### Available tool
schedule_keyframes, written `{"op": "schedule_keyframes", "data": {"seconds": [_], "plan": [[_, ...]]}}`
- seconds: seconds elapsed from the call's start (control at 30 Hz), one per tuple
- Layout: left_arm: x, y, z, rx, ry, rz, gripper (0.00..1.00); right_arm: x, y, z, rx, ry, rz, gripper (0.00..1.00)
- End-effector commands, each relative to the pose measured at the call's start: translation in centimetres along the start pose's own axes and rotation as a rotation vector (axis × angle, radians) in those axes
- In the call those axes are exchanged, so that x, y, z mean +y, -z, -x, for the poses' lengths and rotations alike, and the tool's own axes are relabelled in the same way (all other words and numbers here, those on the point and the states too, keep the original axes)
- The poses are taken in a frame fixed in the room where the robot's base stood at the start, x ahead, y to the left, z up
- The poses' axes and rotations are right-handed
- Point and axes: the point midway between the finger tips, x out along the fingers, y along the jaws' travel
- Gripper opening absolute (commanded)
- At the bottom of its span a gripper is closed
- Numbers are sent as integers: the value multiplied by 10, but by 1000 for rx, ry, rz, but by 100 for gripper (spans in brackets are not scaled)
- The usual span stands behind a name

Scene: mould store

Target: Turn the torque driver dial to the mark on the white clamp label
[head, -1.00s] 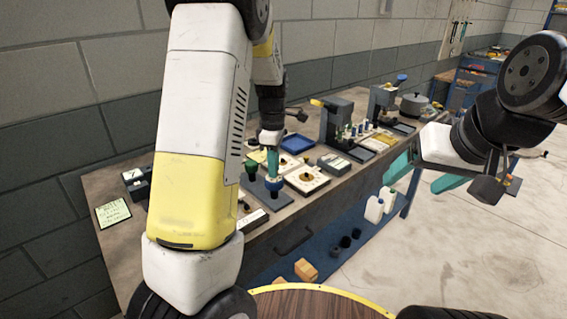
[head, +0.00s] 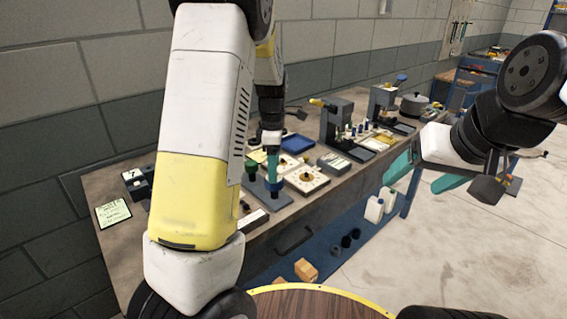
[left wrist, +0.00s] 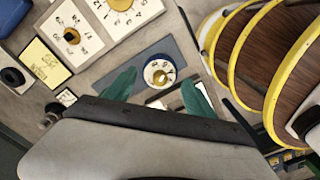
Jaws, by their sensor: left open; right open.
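The dial (left wrist: 160,72), blue-rimmed with a white marked face, sits on a dark grey base plate (left wrist: 178,50) in the left wrist view. In the head view the blue dial (head: 273,187) is on the bench below my left gripper (head: 272,165). My left gripper is open; in the left wrist view its teal fingers (left wrist: 158,92) appear on either side of the dial, and I cannot tell whether they touch it. A white label (head: 255,218) lies near the bench's front edge; its writing is too small to read. My right gripper (head: 425,175) is open and empty, right of the bench.
White plates with round dials (head: 307,180) lie to the right, with a blue tray (head: 297,144) behind. Grey presses (head: 335,125) stand further along. A green note (head: 113,213) lies at the bench's left end.

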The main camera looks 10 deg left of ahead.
Motion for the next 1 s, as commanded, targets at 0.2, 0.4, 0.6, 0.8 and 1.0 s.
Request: {"op": "schedule_keyframes", "data": {"seconds": [0.2,0.4,0.6,0.8,1.0], "plan": [[0,0,1,0,0,-1,64,0,0,0,0,0,0,72],[0,0,14,0,-1,-2,64,0,0,0,0,0,0,72],[0,0,30,0,-2,-2,64,0,0,0,0,0,0,72],[1,0,46,-1,-2,-1,64,0,0,0,0,0,0,72],[0,0,62,-1,-1,0,64,0,0,0,0,0,0,72]]}}
